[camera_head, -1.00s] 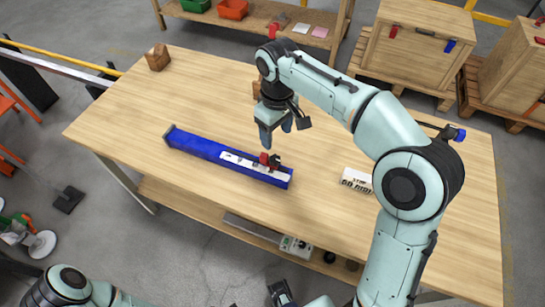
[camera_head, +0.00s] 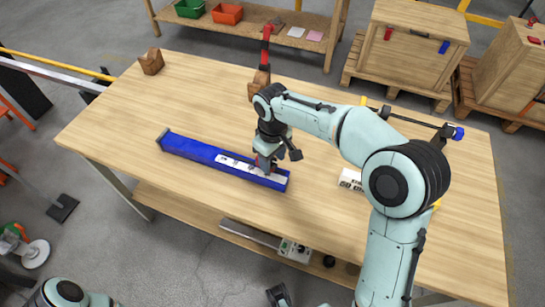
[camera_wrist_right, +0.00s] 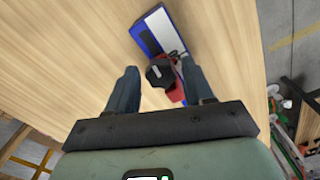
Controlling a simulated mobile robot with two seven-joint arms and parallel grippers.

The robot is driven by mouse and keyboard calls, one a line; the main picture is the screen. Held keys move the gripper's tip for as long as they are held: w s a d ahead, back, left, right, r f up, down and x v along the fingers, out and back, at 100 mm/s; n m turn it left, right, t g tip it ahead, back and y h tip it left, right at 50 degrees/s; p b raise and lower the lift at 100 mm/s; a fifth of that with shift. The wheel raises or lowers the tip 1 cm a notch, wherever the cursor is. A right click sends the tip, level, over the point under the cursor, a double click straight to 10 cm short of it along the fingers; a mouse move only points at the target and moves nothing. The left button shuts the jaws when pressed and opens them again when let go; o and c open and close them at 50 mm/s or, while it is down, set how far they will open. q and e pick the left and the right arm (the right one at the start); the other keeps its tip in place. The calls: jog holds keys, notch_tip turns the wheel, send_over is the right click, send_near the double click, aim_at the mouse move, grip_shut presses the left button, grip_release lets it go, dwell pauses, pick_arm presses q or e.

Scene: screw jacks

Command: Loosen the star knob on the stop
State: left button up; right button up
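The long blue rail (camera_head: 195,149) with a white scale strip lies on the wooden table. The red stop (camera_wrist_right: 177,93) sits near the rail's right end; in the head view my right gripper mostly hides it. The black star knob (camera_wrist_right: 159,73) on the stop shows in the wrist view. My right gripper (camera_head: 265,166) is directly over the stop, pointing down. In the wrist view its two fingers (camera_wrist_right: 161,88) are spread, with the knob between them towards the tips and no clear contact. A dark part, probably my left gripper (camera_head: 279,296), shows at the bottom edge, away from the table.
A white labelled block (camera_head: 350,179) lies right of the rail. A wooden block with a red upright part (camera_head: 260,80) stands at the table's back edge, and another wooden block (camera_head: 151,62) at the back left. The table left of the rail is clear.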

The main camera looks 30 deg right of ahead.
aim_at(272, 161)
jog(key=c, duration=0.7)
jog(key=shift+n+p, duration=0.45)
jog(key=shift+n, duration=0.25)
jog(key=o, duration=1.1)
jog(key=shift+r, duration=0.15)
notch_tip(272, 161, up, 13)
jog(key=shift+r+p, duration=0.1)
jog(key=shift+p, duration=1.15)
